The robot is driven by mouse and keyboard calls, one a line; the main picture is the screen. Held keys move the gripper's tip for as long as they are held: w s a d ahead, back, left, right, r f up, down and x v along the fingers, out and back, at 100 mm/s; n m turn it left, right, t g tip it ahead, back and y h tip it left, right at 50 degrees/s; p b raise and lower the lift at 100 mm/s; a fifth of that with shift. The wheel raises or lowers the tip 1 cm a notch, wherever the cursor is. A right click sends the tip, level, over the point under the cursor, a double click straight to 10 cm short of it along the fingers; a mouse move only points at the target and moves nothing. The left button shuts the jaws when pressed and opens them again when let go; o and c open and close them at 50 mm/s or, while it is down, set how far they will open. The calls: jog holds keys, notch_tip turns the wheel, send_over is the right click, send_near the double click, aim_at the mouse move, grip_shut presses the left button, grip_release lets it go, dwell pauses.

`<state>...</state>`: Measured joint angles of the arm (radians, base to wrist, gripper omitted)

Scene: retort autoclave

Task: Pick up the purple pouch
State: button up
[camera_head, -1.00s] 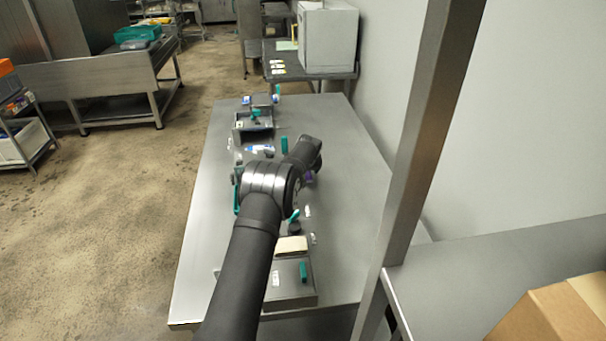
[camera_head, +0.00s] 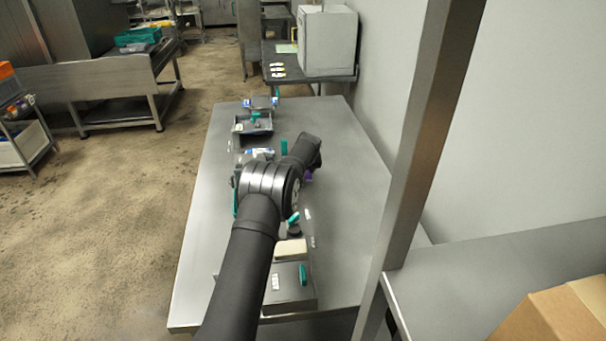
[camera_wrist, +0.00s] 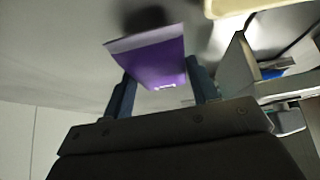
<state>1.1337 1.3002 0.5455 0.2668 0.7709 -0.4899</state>
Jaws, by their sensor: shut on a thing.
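The purple pouch (camera_wrist: 158,62) shows in the wrist view between the two fingers of my gripper (camera_wrist: 160,88). It has a pale edge along its top and a small white mark near its lower edge. The gripper is shut on the pouch, with one finger at each side. In the head view only a small bit of the purple pouch (camera_head: 308,174) shows beside my arm, which hides the rest of it and the fingers. I cannot tell how far the pouch is from the table.
The steel table (camera_head: 350,220) is clear on its right side. A dark tray (camera_head: 252,124) with small items stands toward the back. A metal post (camera_head: 425,130) rises at the right.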

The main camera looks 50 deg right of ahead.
jog(key=r, duration=0.1)
jog(key=s+r, duration=0.1)
jog(key=r, duration=0.1)
jog(key=s+r, duration=0.6)
jog(key=s, duration=0.5)
jog(key=w+a+n+t+y, duration=0.1)
jog(key=w+a+n, duration=0.1)
jog(key=w+a, duration=1.25)
jog(key=w+a+n+t+y, duration=0.1)
jog(key=w+a+n, duration=0.1)
jog(key=w+a, duration=1.2)
jog(key=a+f+n+y, duration=0.1)
jog(key=a+n+y, duration=0.15)
jog(key=a, duration=2.35)
jog(key=s+a+f+n, duration=0.1)
jog(key=s+a, duration=0.5)
jog(key=a, duration=1)
jog(key=shift+a+f+n, duration=0.15)
jog(key=shift+a+n, duration=0.1)
jog(key=shift+n, duration=0.5)
jog(key=shift+w, duration=0.1)
